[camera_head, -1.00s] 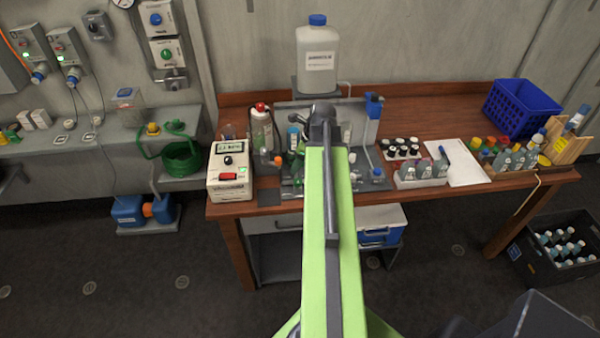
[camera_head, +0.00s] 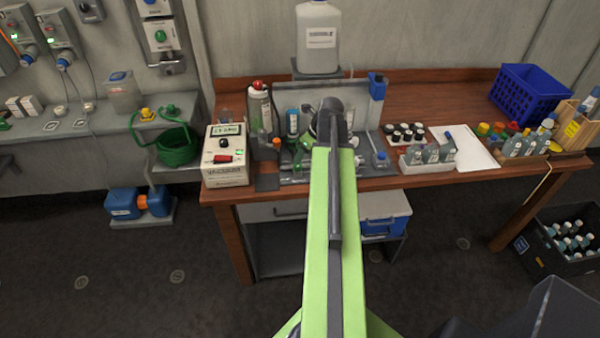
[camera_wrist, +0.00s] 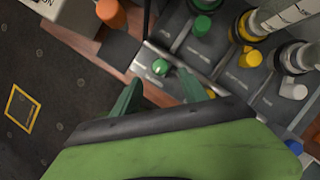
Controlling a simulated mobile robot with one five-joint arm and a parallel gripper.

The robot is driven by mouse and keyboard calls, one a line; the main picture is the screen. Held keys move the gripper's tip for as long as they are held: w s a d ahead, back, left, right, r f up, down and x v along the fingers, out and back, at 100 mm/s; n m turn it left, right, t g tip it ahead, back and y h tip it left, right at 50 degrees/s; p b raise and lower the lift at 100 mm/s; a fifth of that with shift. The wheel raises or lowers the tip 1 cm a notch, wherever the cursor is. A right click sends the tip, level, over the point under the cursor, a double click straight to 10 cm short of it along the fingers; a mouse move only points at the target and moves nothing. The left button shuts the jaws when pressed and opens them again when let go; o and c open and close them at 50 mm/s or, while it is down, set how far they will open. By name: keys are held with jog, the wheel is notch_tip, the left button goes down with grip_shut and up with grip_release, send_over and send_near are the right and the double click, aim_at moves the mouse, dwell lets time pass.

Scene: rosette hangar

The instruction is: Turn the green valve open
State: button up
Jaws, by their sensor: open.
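In the wrist view, a green valve handle (camera_wrist: 202,25) lies at the top, in line with a yellow one (camera_wrist: 250,57) and a white one (camera_wrist: 293,88) on a grey panel. I cannot tell for sure which green piece is the valve. My gripper (camera_wrist: 158,93) is open and empty, its two green fingers apart. In the head view my arm hides part of the grey rig (camera_head: 293,179).
Small bottles and a white sheet (camera_head: 475,150) lie to the right. A large white jug (camera_head: 318,45) stands behind.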

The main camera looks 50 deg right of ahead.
aim_at(298, 166)
jog(key=b+x, duration=0.4)
jog(key=x, duration=0.2)
jog(key=shift+w+f+b, duration=0.1)
jog(key=shift+f+b, duration=0.25)
jog(key=shift+f, duration=0.05)
jog(key=shift+r, duration=0.1)
